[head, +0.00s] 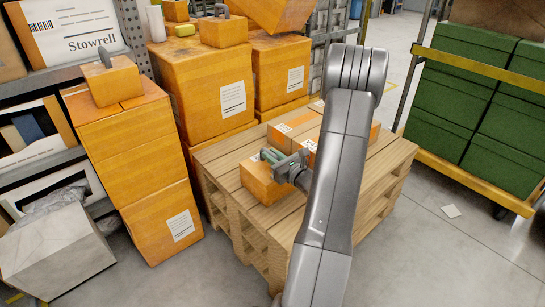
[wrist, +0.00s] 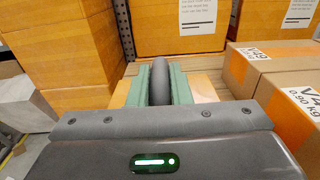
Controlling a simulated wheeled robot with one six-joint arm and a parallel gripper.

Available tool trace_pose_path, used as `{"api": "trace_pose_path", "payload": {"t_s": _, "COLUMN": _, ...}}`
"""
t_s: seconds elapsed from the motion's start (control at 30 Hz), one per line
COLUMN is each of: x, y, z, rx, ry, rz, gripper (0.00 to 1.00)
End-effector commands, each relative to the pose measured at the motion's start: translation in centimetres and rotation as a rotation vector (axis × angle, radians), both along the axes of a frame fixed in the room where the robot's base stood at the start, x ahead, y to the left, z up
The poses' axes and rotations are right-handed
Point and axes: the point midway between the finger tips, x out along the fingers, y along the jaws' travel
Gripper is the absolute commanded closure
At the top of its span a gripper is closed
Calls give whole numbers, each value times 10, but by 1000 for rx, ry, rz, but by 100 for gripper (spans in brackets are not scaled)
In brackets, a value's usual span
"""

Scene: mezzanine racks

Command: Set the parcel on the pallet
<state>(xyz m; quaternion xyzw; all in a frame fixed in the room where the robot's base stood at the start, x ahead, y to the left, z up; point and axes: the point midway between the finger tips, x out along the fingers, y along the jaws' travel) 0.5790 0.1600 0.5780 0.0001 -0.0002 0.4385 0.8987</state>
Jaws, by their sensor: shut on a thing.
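The parcel (head: 262,183) is a small orange box with a dark grey handle on top. It is at the near left part of the wooden pallet (head: 225,158), over its slats. I cannot tell if its base touches the slats or hangs just above. My gripper (head: 272,156) is above the parcel, its green fingers shut on the handle. The wrist view shows the grey handle (wrist: 160,80) between the two green fingers (wrist: 161,96), with some of the parcel's orange top (wrist: 204,88) beneath. My arm hides part of the pallet's middle.
Cartons with orange bands (head: 295,124) lie on the pallet's far part, close behind the parcel. Orange box stacks (head: 140,150) stand left and behind, with small handled boxes (head: 113,80) on top. A grey carton (head: 55,252) is at the left. Green crates (head: 455,85) fill a trolley at right.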

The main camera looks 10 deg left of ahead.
Motion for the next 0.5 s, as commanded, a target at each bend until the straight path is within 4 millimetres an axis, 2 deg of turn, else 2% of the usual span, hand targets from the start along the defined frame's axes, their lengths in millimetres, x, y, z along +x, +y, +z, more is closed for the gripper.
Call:
{"api": "trace_pose_path", "payload": {"t_s": 0.03, "x": 0, "y": 0, "z": -1, "rx": 0, "ry": 0, "rz": 0, "gripper": 78}}
{"api": "trace_pose_path", "payload": {"t_s": 0.13, "x": 0, "y": 0, "z": -1, "rx": 0, "ry": 0, "rz": 0, "gripper": 60}}
{"api": "trace_pose_path", "payload": {"t_s": 0.5, "x": 0, "y": 0, "z": 4, "rx": 0, "ry": 0, "rz": 0, "gripper": 60}}
